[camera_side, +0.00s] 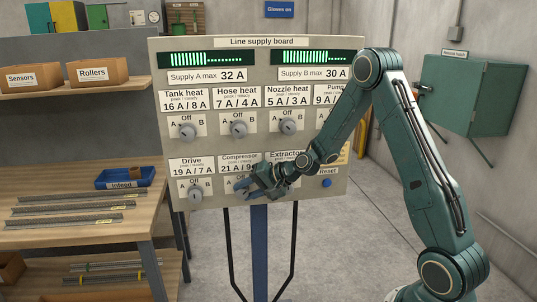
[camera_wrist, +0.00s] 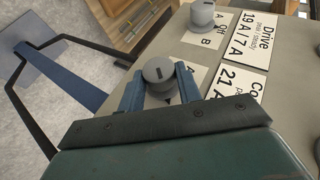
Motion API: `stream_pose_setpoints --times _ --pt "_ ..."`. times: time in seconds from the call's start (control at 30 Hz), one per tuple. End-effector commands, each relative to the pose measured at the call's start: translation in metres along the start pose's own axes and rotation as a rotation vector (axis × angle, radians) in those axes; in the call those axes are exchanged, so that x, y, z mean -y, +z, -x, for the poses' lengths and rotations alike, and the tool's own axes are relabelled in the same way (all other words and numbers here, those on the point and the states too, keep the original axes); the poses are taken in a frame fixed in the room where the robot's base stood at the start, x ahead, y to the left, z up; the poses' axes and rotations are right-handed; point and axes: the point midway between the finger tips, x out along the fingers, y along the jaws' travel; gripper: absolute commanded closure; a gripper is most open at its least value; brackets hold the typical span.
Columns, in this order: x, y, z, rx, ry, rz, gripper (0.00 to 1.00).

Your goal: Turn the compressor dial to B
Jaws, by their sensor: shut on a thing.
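The compressor dial (camera_wrist: 158,68) is a round grey knob with a dark mark on top, on the lower row of the line supply board (camera_side: 330,197). In the wrist view it sits between the two blue fingers of my gripper (camera_wrist: 160,83), which are shut on its sides. In the side view my gripper (camera_side: 243,187) is at the panel below the "Compressor 21 A" label (camera_side: 239,163). It hides most of the dial and its letters there. I cannot tell which letter the dial mark points to.
The drive dial (camera_side: 195,191) is just left of my gripper; it also shows in the wrist view (camera_wrist: 202,14). Other dials such as hose heat (camera_side: 239,128) sit above. A blue reset button (camera_side: 327,183) is at the right. A workbench (camera_side: 125,228) stands left.

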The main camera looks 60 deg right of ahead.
Motion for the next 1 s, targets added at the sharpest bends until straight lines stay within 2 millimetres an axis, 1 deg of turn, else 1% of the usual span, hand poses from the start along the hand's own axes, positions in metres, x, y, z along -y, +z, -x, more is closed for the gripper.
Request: stream_pose_setpoints --times 0.23,0.27,0.3,0.37,0.77,0.87,1.0 --pt "0.001 0.0 0.0 0.0 -0.001 0.004 0.89" --pt "0.001 0.0 -0.001 0.0 -0.001 0.004 0.62" --pt "0.001 0.0 -0.001 0.0 -0.001 0.004 0.54" --pt "0.001 0.0 0.0 0.0 -0.001 0.003 0.44" --pt "0.0 0.0 0.002 0.0 0.001 0.002 0.44" --pt "0.0 0.0 0.006 0.0 0.001 0.001 0.44" --pt "0.0 -0.001 0.019 -0.001 0.001 0.001 0.44"
